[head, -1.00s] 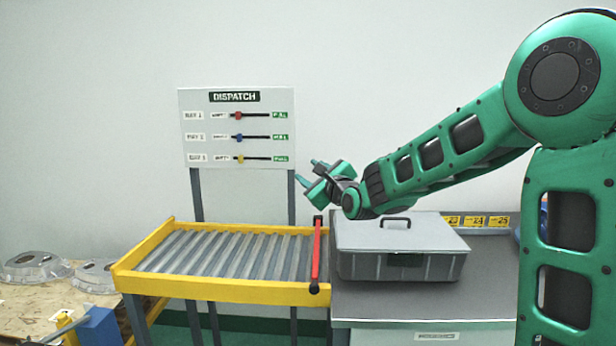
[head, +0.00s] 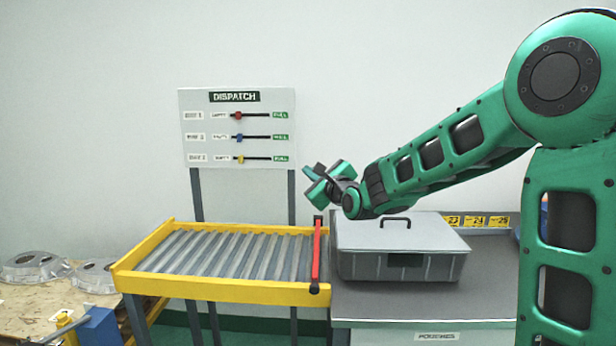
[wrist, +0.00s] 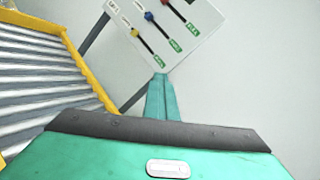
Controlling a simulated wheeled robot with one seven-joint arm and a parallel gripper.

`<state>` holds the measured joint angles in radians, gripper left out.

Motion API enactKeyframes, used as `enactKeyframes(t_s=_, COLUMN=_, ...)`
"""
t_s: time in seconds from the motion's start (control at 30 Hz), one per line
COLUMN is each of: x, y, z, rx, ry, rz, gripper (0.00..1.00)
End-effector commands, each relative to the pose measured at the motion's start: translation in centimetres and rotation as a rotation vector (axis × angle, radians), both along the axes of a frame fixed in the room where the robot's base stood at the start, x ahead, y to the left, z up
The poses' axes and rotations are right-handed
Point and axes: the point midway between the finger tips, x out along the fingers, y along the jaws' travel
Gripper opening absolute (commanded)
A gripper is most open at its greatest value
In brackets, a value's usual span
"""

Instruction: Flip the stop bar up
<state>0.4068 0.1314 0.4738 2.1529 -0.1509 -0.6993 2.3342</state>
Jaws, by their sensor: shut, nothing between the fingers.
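The stop bar (head: 316,254) is a red bar with black ends at the right end of the yellow-framed roller conveyor (head: 220,289). It lies across the conveyor's end, beside the grey case. My gripper (head: 309,172) is above the conveyor's right end and the stop bar, in front of the wall and apart from both. In the wrist view my gripper's green fingers (wrist: 160,98) are together and empty. The conveyor's rollers and yellow rail (wrist: 88,70) show at the left there; the stop bar does not show.
A grey lidded case (head: 400,262) stands on the counter (head: 375,312) right of the stop bar. A dispatch board (head: 237,127) with coloured sliders stands behind the conveyor. The rollers are bare.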

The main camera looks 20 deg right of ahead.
Motion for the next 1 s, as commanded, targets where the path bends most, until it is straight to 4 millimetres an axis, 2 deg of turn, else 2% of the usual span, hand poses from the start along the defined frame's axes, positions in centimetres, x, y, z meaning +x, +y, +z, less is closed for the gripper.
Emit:
enactKeyframes(t_s=0.77, x=0.00, y=0.01, z=0.00, rx=0.000, ry=0.000, rz=0.000, gripper=0.00)
enactKeyframes(t_s=0.87, x=0.00, y=0.01, z=0.00, rx=0.000, ry=0.000, rz=0.000, gripper=0.20)
enactKeyframes(t_s=0.93, x=0.00, y=0.01, z=0.00, rx=0.000, ry=0.000, rz=0.000, gripper=0.36)
enactKeyframes(t_s=1.0, x=0.00, y=0.01, z=0.00, rx=0.000, ry=0.000, rz=0.000, gripper=0.40)
